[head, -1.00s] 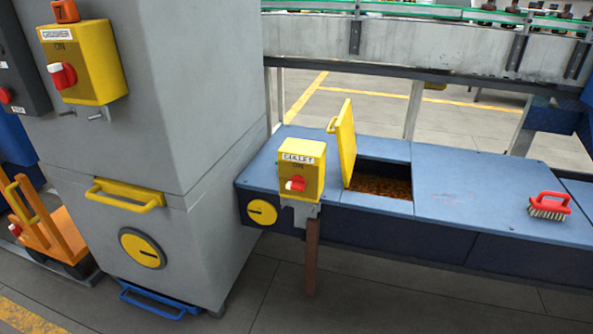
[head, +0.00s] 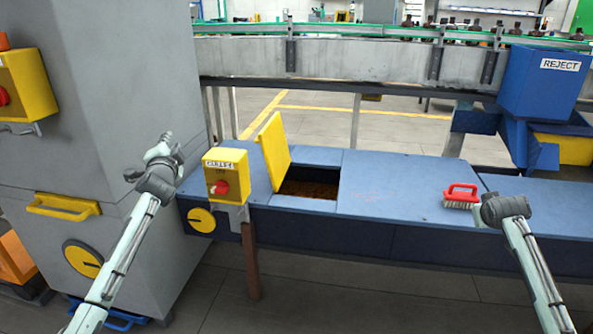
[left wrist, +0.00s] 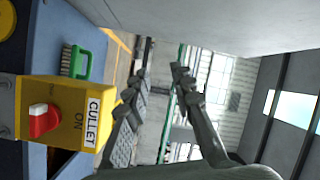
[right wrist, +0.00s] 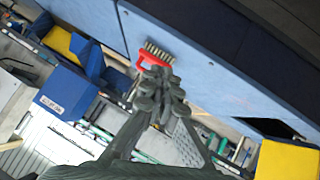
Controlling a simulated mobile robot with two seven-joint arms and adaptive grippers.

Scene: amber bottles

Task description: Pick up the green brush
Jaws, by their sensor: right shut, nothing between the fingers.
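The green brush (left wrist: 82,63) shows in the left wrist view, dark bristles to the left, on the blue bench beyond the yellow CULLET box. In the head view I cannot see it; the box may hide it. My left gripper (head: 148,157) is raised left of that box in the head view. Its fingers are spread apart and empty in the left wrist view (left wrist: 160,72), away from the brush. My right gripper (right wrist: 162,77) is shut and empty, close to a red brush (right wrist: 152,57); I cannot tell whether they touch.
The red brush (head: 461,197) lies on the blue bench (head: 390,190). The CULLET box (head: 227,170) stands at the bench's front left, beside a raised yellow lid (head: 274,150) and an open hatch (head: 308,189). A grey cabinet (head: 120,120) is at left, a blue REJECT bin (head: 540,85) at right.

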